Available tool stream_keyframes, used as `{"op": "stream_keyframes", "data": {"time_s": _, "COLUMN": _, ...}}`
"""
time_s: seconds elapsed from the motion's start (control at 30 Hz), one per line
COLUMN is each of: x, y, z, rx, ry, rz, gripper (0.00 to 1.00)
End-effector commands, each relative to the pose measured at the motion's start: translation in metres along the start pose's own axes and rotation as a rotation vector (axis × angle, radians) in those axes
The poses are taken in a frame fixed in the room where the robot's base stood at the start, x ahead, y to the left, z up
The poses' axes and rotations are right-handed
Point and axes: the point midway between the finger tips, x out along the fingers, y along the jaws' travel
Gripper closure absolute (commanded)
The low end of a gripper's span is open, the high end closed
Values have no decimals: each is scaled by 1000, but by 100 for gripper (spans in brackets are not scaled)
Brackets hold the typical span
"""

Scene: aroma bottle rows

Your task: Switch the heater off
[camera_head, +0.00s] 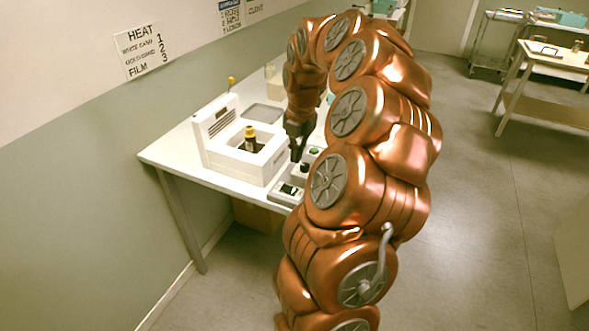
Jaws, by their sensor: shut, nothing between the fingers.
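The heater (265,172), as I take it, is a white box with an open well and a taller vented back on the table's left part. A dark bottle with a yellow cap (250,140) stands in the well. A grey control box (289,190) with a small dark display sits at the heater's right; a dark knob (304,167) and a green button (314,151) show behind it. My gripper (296,157) points down, shut and empty, just above the controls. I cannot tell whether it touches them. My arm hides the controls' right side.
The white table (180,154) stands along the left wall, which bears a sign (143,50) reading HEAT. A flat grey tray (262,114) lies behind the heater. Another table (560,62) and a cart (489,62) stand at the far right. Open floor (480,200) lies between.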

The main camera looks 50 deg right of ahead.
Motion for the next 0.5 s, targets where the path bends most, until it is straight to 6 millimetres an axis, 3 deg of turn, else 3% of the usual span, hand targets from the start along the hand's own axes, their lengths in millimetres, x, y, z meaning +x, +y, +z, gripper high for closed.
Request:
{"op": "stream_keyframes", "data": {"time_s": 0.2, "x": -21, "y": -1, "z": 0, "rx": -1, "ry": -1, "rz": 2, "gripper": 100}}
{"op": "stream_keyframes", "data": {"time_s": 0.5, "x": -29, "y": -1, "z": 0, "rx": 0, "ry": -2, "rz": 3, "gripper": 100}}
